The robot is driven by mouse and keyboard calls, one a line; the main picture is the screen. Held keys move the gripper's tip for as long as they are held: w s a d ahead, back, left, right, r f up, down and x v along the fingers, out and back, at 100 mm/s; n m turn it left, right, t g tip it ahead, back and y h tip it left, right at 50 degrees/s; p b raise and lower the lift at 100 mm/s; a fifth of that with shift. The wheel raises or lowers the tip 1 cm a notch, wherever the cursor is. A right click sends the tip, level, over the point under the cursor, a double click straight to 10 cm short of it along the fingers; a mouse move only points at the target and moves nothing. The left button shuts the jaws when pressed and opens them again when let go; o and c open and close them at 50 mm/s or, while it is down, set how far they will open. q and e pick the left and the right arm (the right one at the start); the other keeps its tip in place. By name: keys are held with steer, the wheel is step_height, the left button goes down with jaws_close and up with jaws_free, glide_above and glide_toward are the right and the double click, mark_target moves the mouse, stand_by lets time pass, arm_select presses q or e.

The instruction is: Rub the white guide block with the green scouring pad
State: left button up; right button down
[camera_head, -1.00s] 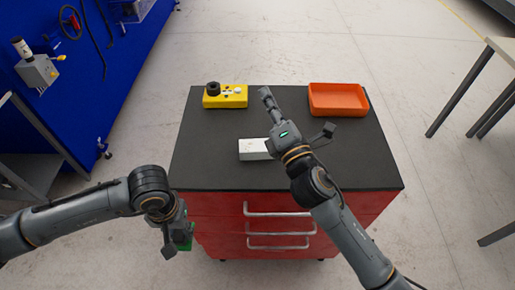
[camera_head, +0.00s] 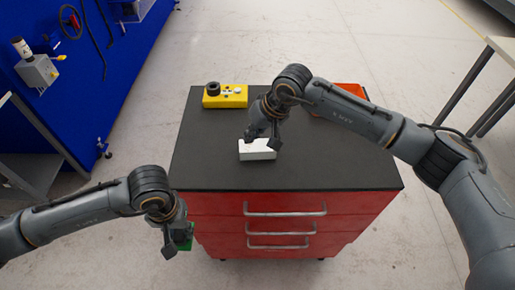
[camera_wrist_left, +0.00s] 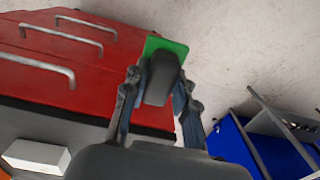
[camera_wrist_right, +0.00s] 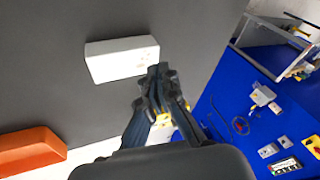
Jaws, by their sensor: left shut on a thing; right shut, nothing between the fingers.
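The white guide block (camera_head: 258,150) lies on the dark top of the red drawer cabinet. It also shows in the left wrist view (camera_wrist_left: 36,156) and in the right wrist view (camera_wrist_right: 122,58). My right gripper (camera_head: 254,135) is shut and empty, just above the block's far side; I cannot tell whether it touches. In the right wrist view its fingertips (camera_wrist_right: 157,72) appear beside the block's edge. My left gripper (camera_head: 178,240) is shut on the green scouring pad (camera_wrist_left: 165,44), held in front of the cabinet's left side, away from the block. In the head view only a bit of the pad (camera_head: 186,244) shows.
A yellow box with a black knob (camera_head: 226,97) stands at the back left of the cabinet top (camera_head: 340,170). An orange tray (camera_wrist_right: 30,150) sits at the back right, partly hidden by my right arm in the head view. The top's front is clear.

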steer(key=w+d+h, duration=0.1)
steer(key=d, duration=0.1)
steer(key=w+d+n+h, duration=0.1)
steer(key=d, duration=0.1)
steer(key=w+d+h, duration=0.1)
steer(key=d, duration=0.1)
steer(key=shift+w+r+n+t, duration=0.1)
steer(key=shift+r+n+t, duration=0.2)
steer(key=shift+t, duration=0.1)
arm_select(q)
steer(key=shift+f+b, duration=0.6)
steer(key=shift+b, duration=0.05)
arm_select(e)
steer(key=shift+f, duration=2.45)
arm_select(q)
steer(key=shift+f+b, duration=0.7)
arm_select(e)
steer(key=shift+f, duration=0.6)
steer(key=shift+r, duration=0.15)
arm_select(q)
steer(key=shift+r+p, duration=0.45)
arm_select(e)
steer(key=shift+r, duration=2.9)
steer(key=shift+d+r, duration=0.1)
